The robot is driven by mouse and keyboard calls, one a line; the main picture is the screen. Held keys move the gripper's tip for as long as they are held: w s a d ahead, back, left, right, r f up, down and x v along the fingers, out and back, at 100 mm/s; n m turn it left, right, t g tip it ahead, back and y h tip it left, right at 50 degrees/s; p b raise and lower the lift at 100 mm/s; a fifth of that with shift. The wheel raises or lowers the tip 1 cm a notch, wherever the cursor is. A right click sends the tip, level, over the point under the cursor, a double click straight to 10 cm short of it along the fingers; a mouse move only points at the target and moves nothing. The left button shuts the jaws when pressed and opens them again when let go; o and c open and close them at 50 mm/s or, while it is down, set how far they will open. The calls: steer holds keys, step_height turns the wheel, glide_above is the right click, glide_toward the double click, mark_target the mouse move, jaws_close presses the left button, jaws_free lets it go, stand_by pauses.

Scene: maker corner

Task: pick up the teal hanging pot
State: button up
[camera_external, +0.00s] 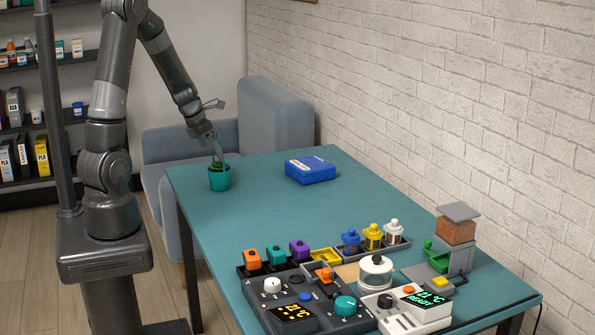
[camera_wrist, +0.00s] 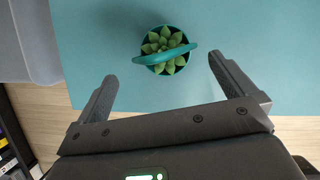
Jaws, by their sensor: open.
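The teal hanging pot (camera_external: 219,180) stands upright near the far left end of the teal table, with a green succulent in it and a tall teal handle arching above. In the wrist view the pot (camera_wrist: 143,60) is seen from above, with its handle crossing over the plant. My gripper (camera_external: 215,143) is above the pot, close to the handle; I cannot tell whether they touch. In the wrist view my gripper (camera_wrist: 157,83) is open, its two fingers apart, with the pot ahead and between their lines. Nothing is held.
A blue box (camera_external: 310,170) lies on the table (camera_external: 262,215) to the right of the pot. Colored bottles, a control panel and other devices fill the near end. A grey-blue armchair (camera_external: 275,110) stands behind the table. The table around the pot is clear.

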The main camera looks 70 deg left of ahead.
steer(key=shift+d+x, duration=0.15)
steer(key=shift+x, duration=1.1)
steer(key=shift+d+x, duration=0.15)
steer(key=shift+x, duration=1.1)
steer(key=shift+c, duration=0.2)
steer(key=c, duration=1.5)
steer(key=shift+c, duration=0.3)
steer(key=shift+r, duration=0.15)
